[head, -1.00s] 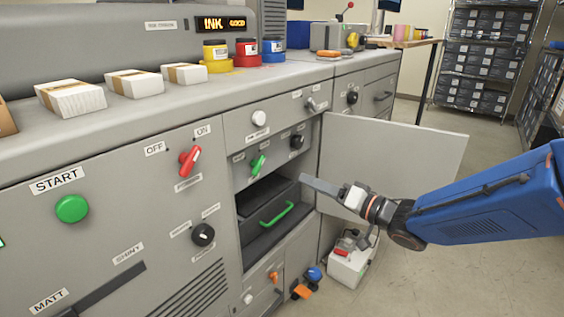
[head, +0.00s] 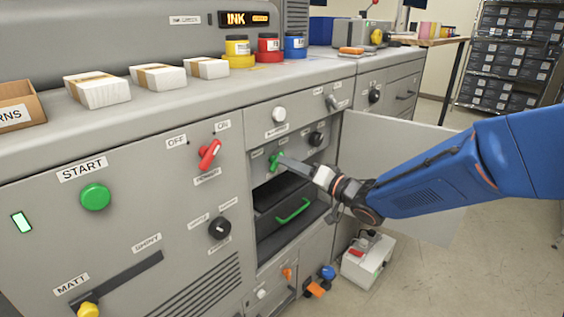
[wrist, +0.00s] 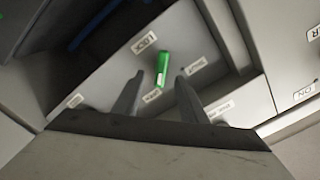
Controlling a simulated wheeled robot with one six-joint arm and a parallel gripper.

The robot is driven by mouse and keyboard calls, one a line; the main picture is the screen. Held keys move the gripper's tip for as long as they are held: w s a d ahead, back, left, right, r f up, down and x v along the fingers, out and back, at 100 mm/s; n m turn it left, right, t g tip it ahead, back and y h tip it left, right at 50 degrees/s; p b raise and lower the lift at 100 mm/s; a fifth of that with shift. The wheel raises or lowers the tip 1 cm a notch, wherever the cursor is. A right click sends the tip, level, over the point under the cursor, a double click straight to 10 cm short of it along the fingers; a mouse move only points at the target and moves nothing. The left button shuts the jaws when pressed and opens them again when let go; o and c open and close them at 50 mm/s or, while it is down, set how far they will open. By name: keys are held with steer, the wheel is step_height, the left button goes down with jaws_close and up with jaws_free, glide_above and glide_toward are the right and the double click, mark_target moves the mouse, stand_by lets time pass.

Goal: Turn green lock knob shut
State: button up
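The green lock knob (head: 274,161) sits on the small grey panel above the open drawer bay. In the wrist view the knob (wrist: 162,68) is a narrow green bar, slightly tilted, with a LOCK label (wrist: 145,42) beside it and smaller labels around it. My gripper (head: 284,160) reaches in from the right, its tips close to the knob. In the wrist view my gripper (wrist: 159,78) is open, its two dark fingers apart to the left and right of the knob's lower end. I see no clear contact.
An open grey door (head: 400,175) stands right of the bay, behind my arm. Below the knob is a dark tray with a green handle (head: 293,210). A black knob (head: 316,139), a white knob (head: 279,114) and a red switch (head: 210,154) are nearby.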

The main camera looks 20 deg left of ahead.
mark_target(275, 161)
steer(key=shift+x, duration=2.05)
jaws_close()
